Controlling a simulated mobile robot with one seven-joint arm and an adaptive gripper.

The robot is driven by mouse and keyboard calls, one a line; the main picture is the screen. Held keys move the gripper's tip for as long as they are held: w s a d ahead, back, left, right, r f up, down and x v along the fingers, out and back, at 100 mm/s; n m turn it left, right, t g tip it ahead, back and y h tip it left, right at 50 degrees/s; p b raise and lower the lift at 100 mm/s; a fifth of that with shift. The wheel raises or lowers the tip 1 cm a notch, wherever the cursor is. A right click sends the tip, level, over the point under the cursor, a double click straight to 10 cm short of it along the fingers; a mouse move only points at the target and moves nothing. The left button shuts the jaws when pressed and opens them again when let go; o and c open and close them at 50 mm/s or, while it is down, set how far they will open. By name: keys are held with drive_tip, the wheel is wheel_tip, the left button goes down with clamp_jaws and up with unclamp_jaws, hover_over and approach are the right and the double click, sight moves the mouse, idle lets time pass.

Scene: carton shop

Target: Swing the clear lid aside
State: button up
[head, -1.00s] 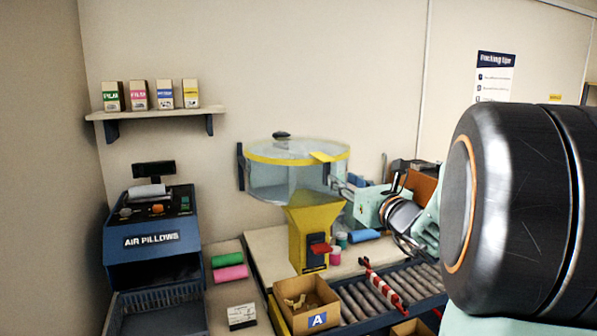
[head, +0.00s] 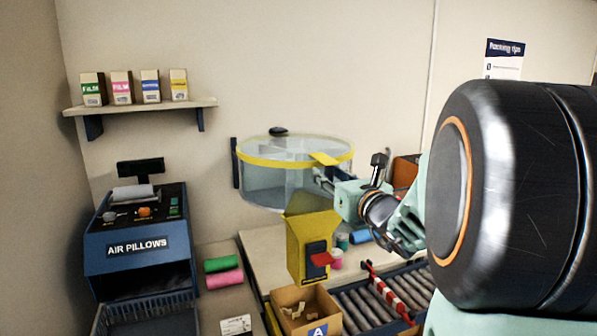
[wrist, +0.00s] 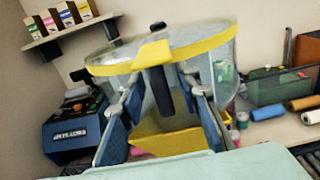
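The clear lid (head: 300,147) has a yellow rim, a dark knob (head: 278,131) and a yellow tab (head: 323,158) at its front right. It sits level on top of a clear round drum (head: 272,185). The lid (wrist: 195,42) and its tab (wrist: 152,54) also show in the wrist view, above and beyond my fingers.
A yellow chute (head: 306,245) with a red lever stands under the drum. An open carton (head: 273,298) marked A sits below it, beside a roller conveyor (head: 365,308). The blue air pillow machine (head: 140,240) stands left, under a shelf (head: 140,107) of small boxes.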

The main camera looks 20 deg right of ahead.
idle(0.3)
clamp_jaws()
drive_tip(key=shift+d+r, duration=0.1)
